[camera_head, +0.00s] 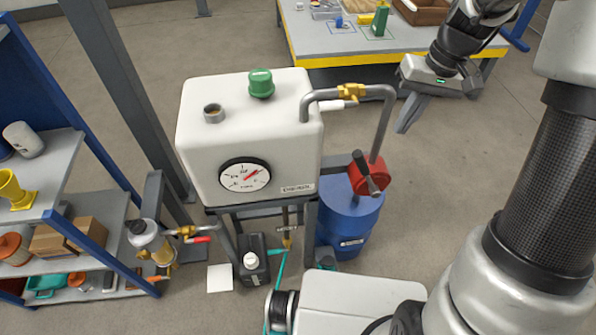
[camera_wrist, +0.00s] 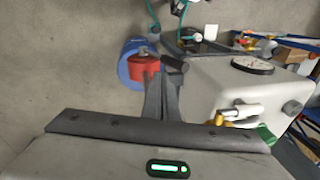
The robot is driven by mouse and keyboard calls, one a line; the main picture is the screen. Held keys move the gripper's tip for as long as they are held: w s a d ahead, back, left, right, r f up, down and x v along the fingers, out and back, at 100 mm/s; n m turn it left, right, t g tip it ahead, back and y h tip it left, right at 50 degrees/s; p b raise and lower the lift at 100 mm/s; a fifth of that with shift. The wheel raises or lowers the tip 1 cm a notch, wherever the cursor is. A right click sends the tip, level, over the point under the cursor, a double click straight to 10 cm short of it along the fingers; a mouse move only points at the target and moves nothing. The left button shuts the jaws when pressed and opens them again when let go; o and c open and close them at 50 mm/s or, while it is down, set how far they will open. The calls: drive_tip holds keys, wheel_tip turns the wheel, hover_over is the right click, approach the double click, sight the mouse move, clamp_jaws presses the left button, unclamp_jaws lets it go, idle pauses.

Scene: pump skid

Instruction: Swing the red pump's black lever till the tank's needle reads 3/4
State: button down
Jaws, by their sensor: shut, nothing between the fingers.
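The red pump (camera_head: 374,176) sits on top of the blue drum (camera_head: 349,215), right of the white tank (camera_head: 245,125). Its black lever (camera_head: 363,168) slants across the pump's front. The tank's gauge (camera_head: 245,174) has a red needle pointing up and to the right; its markings are too small to read surely. My gripper (camera_head: 403,130) is shut and empty, above and right of the pump, apart from the lever. In the wrist view my shut fingers (camera_wrist: 163,78) point towards the red pump (camera_wrist: 144,67), with the lever's dark grip (camera_wrist: 174,63) just beyond the tips.
A grey pipe (camera_head: 382,125) with a yellow valve (camera_head: 350,91) runs from the tank to the pump. A workbench (camera_head: 330,42) stands behind, and a blue-framed shelf (camera_head: 95,240) at left. A black jug (camera_head: 252,262) stands under the tank. Floor right of the drum is clear.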

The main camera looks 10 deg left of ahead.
drive_tip(key=c, duration=2.5)
unclamp_jaws()
drive_tip(key=o, duration=0.9)
drive_tip(key=shift+o, duration=0.2)
drive_tip(key=m+t+y+b, duration=0.25)
drive_tip(key=m+b, duration=0.25)
drive_tip(key=m, duration=1.7)
approach(365, 162)
drive_tip(key=shift+t+h, duration=0.45)
drive_tip(key=b+x, duration=0.2)
drive_tip(key=x, duration=0.2)
drive_tip(key=b+x, duration=0.2)
drive_tip(key=x, duration=0.1)
drive_tip(key=b+x, duration=0.2)
drive_tip(key=x, duration=0.2)
drive_tip(key=shift+s+a+f, duration=0.25)
drive_tip(key=shift+a, duration=0.25)
clamp_jaws()
